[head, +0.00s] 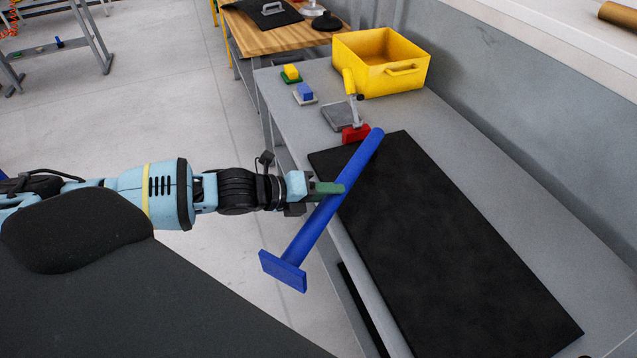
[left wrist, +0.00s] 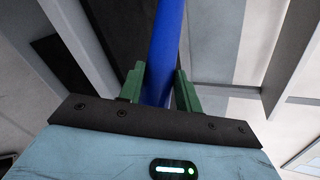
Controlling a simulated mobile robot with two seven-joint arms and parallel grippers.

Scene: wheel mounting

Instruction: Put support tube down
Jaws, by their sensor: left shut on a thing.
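The support tube (head: 340,184) is a long blue tube with a flat rectangular blue plate at its lower end. In the head view it is tilted, its far end over the black mat and its plate end out past the table's front edge. My left gripper (head: 328,189) is shut on the tube near its middle. The left wrist view shows the blue tube (left wrist: 165,50) between the two green fingers (left wrist: 160,88). Whether the far end touches the mat cannot be told. My right gripper is not in view.
A black mat (head: 440,240) covers much of the grey table (head: 480,170) and is bare on its right part. Behind the tube stand a red-based clamp (head: 355,134), a yellow bin (head: 382,62) and small coloured blocks (head: 304,92). A wall runs along the right.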

